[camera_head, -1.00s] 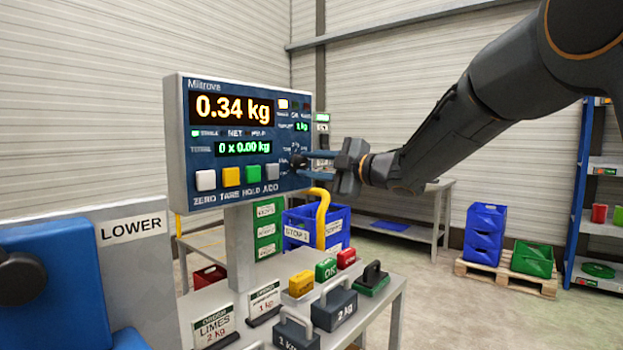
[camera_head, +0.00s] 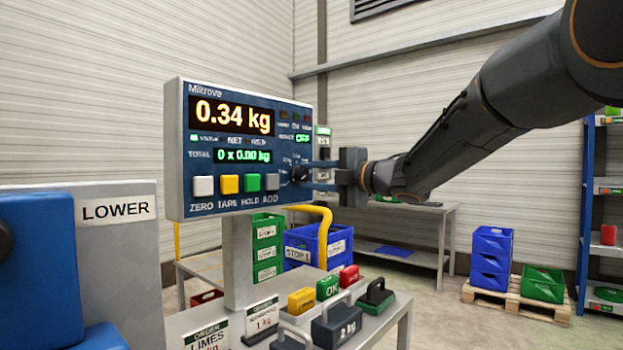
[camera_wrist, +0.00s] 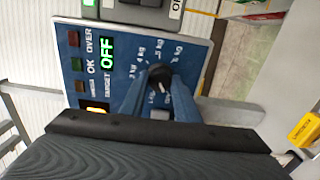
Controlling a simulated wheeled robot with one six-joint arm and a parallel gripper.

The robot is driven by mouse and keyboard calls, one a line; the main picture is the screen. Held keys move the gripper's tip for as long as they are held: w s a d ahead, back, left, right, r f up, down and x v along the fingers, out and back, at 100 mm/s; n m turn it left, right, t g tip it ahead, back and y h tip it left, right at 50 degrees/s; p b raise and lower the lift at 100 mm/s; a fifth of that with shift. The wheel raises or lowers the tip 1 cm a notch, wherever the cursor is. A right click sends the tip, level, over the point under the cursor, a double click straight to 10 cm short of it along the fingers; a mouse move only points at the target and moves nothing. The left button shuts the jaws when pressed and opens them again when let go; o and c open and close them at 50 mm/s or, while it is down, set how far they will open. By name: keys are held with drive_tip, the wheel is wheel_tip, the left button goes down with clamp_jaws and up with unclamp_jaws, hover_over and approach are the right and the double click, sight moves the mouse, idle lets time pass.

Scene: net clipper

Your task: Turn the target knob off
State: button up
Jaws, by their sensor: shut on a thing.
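The target knob (camera_head: 299,173) is a small dark round knob on the right side of the blue scale panel (camera_head: 232,206). In the wrist view the knob (camera_wrist: 160,73) sits between my two blue fingers, with printed kg marks around it. My gripper (camera_head: 312,175) is shut on the knob. The target display (camera_wrist: 107,62) glows green and reads OFF; it also shows in the head view (camera_head: 304,138). The main display (camera_head: 232,115) reads 0.34 kg. The fingers hide part of the knob's dial markings.
White, yellow, green and grey buttons (camera_head: 228,184) line the panel's lower edge. Weights (camera_head: 336,322) and small colored blocks (camera_head: 328,286) stand on the table below. A grey LOWER panel (camera_head: 112,240) and a blue block (camera_head: 40,270) are at the left.

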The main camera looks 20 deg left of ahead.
drive_tip(key=o, duration=1)
drive_tip(key=shift+o, duration=0.2)
drive_tip(key=shift+d, duration=0.1)
drive_tip(key=v, duration=0.7)
drive_tip(key=shift+s+d+b, duration=0.15)
drive_tip(key=shift+d+b, duration=0.1)
drive_tip(key=shift+b, duration=0.05)
